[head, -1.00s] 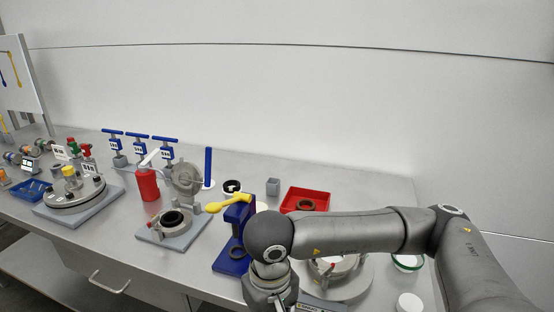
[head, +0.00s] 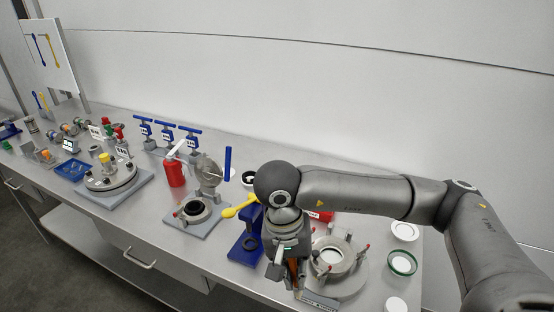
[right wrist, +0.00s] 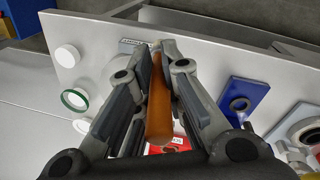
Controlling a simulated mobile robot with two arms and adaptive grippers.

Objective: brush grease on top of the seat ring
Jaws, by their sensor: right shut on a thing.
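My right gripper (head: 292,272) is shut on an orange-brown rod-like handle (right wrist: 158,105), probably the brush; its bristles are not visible. The gripper is low near the front of the bench, between the blue stand (head: 243,250) and a round grey fitting with red-tipped handles (head: 352,270). A dark ring (head: 194,208) sits in the grey open-lidded fixture to the left. I cannot tell which ring is the seat ring. A green-rimmed round container with white inside (head: 402,263), possibly grease, stands at the right; it also shows in the right wrist view (right wrist: 75,100). My left gripper is not in view.
A yellow-handled tool (head: 236,207) is at the blue stand. A red bottle (head: 174,172) stands behind the open fixture. A red tray (right wrist: 168,140) is partly hidden by my arm. White discs (head: 404,231) lie at the right. A bolted round cover (head: 110,177) stands farther left.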

